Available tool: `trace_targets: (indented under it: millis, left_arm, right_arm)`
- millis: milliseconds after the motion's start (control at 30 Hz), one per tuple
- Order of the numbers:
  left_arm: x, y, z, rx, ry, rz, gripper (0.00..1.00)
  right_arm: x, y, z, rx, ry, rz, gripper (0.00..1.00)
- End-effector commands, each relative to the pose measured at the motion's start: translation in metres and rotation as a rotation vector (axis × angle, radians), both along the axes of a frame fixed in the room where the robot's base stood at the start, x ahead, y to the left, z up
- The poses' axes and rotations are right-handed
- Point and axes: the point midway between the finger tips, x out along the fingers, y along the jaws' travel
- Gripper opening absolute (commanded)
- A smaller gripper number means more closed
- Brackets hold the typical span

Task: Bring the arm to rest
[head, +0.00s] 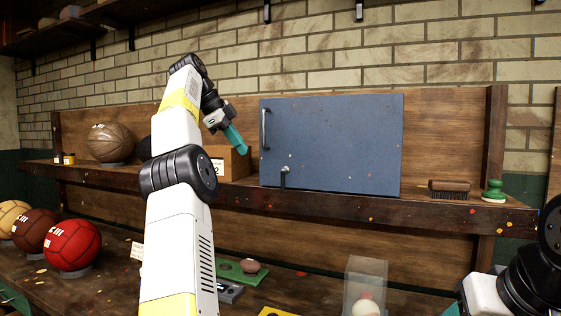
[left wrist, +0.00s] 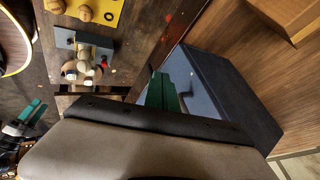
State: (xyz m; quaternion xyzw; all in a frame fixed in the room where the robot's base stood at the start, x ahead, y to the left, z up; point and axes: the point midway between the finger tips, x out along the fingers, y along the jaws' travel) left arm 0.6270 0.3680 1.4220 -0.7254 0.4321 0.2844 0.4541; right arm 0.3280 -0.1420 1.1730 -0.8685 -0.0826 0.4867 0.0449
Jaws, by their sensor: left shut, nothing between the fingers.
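My left arm rises through the middle left of the head view. Its left gripper (head: 236,141) points down and right in front of the shelf, just left of the blue cabinet (head: 332,145). Its teal fingers are shut together and hold nothing. The shut fingers also show in the left wrist view (left wrist: 162,92), with the blue cabinet (left wrist: 232,95) beyond them. My right arm shows at the lower right of the head view, its gripper out of that frame. Teal fingers of my right gripper (left wrist: 32,113) show small at the left of the left wrist view; their opening is unclear.
A wooden shelf (head: 340,206) carries a brown ball (head: 110,142), a brush (head: 449,188) and a green-handled stamp (head: 494,190). On the bench below are a red ball (head: 72,245), other balls and a clear box (head: 366,280). A cardboard box stands behind my left gripper.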

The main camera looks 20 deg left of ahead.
Motion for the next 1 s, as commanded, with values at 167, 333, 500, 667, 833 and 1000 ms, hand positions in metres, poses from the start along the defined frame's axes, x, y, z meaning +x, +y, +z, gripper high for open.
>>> trace_targets:
  millis: [167, 333, 500, 667, 833, 1000]
  left_arm:
    - [0.000, -0.007, 0.002, -0.003, 0.011, 0.012, 0.00]
    - [-0.005, -0.051, 0.012, -0.022, 0.068, 0.108, 0.00]
    - [-0.027, -0.108, 0.010, -0.059, 0.144, 0.291, 0.00]
    - [-0.064, -0.149, -0.009, -0.105, 0.195, 0.478, 0.00]
    - [-0.116, -0.179, -0.046, -0.175, 0.233, 0.675, 0.00]
    - [-0.175, -0.199, -0.099, -0.268, 0.264, 0.862, 0.00]
  right_arm:
    - [0.000, 0.000, 0.000, 0.000, 0.000, 0.000, 0.55]
    - [0.000, 0.000, 0.000, 0.000, 0.000, 0.000, 0.55]
    - [0.000, 0.000, 0.000, 0.000, 0.000, 0.000, 0.55]
    - [0.000, 0.000, 0.000, 0.000, 0.000, 0.000, 0.55]
    - [0.000, 0.000, 0.000, 0.000, 0.000, 0.000, 0.55]
    - [0.000, 0.000, 0.000, 0.000, 0.000, 0.000, 0.55]
